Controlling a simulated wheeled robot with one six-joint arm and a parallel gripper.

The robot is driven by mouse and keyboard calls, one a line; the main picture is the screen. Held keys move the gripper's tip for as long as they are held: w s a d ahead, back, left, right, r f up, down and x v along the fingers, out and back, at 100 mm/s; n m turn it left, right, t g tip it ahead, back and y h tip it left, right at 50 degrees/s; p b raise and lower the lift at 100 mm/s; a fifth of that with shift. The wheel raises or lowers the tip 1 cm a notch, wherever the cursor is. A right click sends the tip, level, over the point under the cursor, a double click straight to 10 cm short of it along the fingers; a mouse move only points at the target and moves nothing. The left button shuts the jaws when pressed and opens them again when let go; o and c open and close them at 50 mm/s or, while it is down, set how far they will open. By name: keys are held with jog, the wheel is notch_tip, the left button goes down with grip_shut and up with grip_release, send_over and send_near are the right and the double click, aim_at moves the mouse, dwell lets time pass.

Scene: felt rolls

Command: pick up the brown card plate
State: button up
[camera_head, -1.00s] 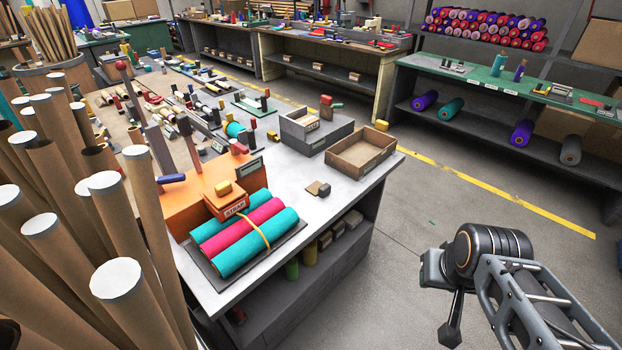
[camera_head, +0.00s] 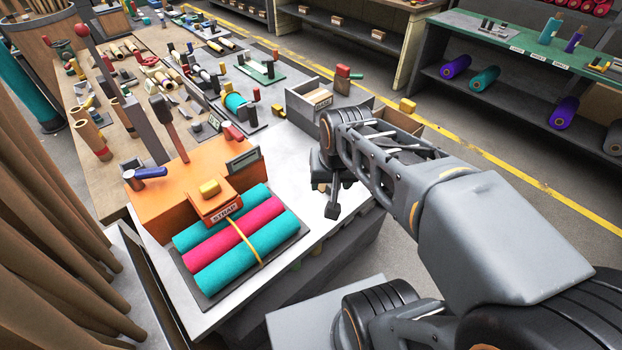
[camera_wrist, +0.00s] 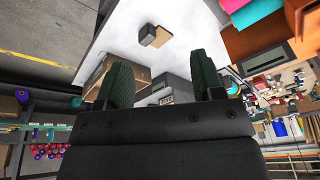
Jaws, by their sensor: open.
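The brown card plate is a small flat tan piece (camera_wrist: 161,37) lying on the white bench top, with a dark block (camera_wrist: 148,32) against it. In the wrist view it lies beyond my fingertips, and clear of them. In the head view my gripper (camera_head: 328,200) hangs over that part of the bench and hides most of the plate. My gripper also shows in the wrist view (camera_wrist: 165,78), with its two dark green fingers wide apart and nothing between them.
An orange strap dispenser (camera_head: 170,197) and teal and pink felt rolls (camera_head: 235,243) stand left of my gripper. A grey bin (camera_head: 303,110) and an open cardboard tray (camera_wrist: 98,78) are close by. Bare white bench surrounds the plate.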

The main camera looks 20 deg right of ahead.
jog(key=w+d+f+m+g, duration=0.1)
jog(key=w+d+f+m, duration=0.3)
jog(key=w, duration=0.3)
jog(key=w+d+f+m+g, duration=0.1)
jog(key=w+d+m+g, duration=0.15)
jog(key=w+m, duration=0.3)
jog(key=shift+m+t, duration=0.25)
jog(key=shift+m, duration=0.2)
jog(key=f, duration=0.3)
jog(key=w+d+f, duration=0.1)
jog(key=f, duration=0.5)
jog(key=shift+w+d+b, duration=0.15)
jog(key=shift+d+b, duration=0.2)
jog(key=shift+b, duration=0.05)
jog(key=shift+a+f+p, duration=0.2)
jog(key=shift+f+p, duration=0.1)
jog(key=shift+f, duration=2.65)
grip_shut()
